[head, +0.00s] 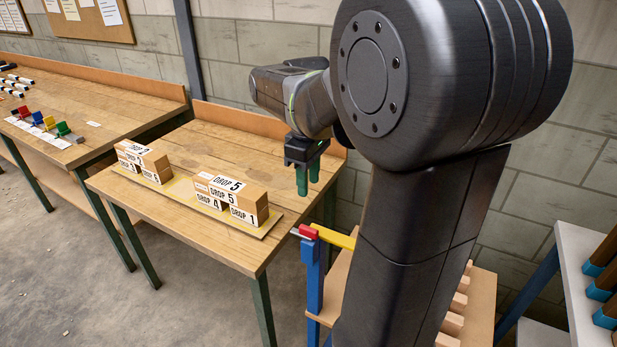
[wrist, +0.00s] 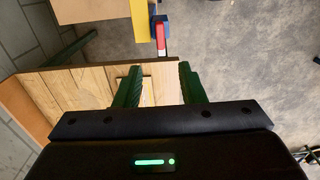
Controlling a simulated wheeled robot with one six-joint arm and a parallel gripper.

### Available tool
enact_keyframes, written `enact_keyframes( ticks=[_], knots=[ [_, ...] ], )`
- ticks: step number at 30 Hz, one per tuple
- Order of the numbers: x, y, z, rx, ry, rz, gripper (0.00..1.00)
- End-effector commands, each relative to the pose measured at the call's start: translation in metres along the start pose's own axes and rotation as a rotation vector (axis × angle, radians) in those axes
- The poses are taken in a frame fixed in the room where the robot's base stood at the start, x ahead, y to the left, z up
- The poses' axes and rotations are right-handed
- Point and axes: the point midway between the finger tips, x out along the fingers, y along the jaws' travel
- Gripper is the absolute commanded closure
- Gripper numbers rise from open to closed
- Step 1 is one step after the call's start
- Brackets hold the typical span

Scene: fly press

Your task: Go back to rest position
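My gripper (head: 308,178) hangs over the right end of the middle wooden table (head: 180,205) in the head view, with its green fingers pointing down. In the wrist view my gripper (wrist: 157,88) has its two green fingers spread apart with nothing between them. Below them are the table's edge and the floor. My dark arm fills the right half of the head view and hides what is behind it.
Blocks labelled DROP (head: 232,186) stand in two stacks on a board on the middle table. A blue post (head: 313,280) with a red tip and yellow bar (head: 333,236) stands close to the right of the table. Another table (head: 60,110) with coloured items is at left.

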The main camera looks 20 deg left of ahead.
Motion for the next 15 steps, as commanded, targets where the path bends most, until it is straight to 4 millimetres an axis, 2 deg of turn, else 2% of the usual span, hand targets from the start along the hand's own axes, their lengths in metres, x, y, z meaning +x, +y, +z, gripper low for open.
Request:
enact_keyframes(
  ticks=[10,15],
  knots=[
    [0.003,0.000,0.000,0.000,-0.001,-0.001,0.64],
    [0.020,0.000,0.000,0.000,-0.003,-0.003,0.64]
  ],
)
